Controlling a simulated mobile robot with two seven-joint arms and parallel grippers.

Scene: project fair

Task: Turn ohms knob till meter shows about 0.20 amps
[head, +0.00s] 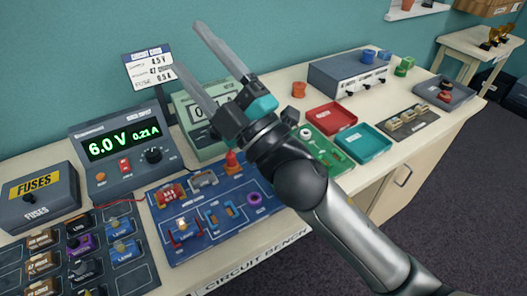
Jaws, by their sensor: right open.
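My right gripper (187,46) is open and empty, raised above the bench, its fingers pointing to the upper left. It is in front of the pale green meter (187,103), whose display is mostly hidden; only a leading 0 shows. The dark power supply (110,179) at the left reads 6.0 V and 0.21 A, with a black knob on its front. A round white-topped knob (306,132) stands on the green board (329,151), partly behind my right arm. I cannot read an ohms label on any knob. My left gripper is out of view.
A blue circuit board (180,250) with a lit bulb and several parts lies in front of the meter. A fuse box (39,197) and parts tray (131,276) are at the left. Red (333,117) and teal (364,142) trays and a grey box (333,77) stand to the right.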

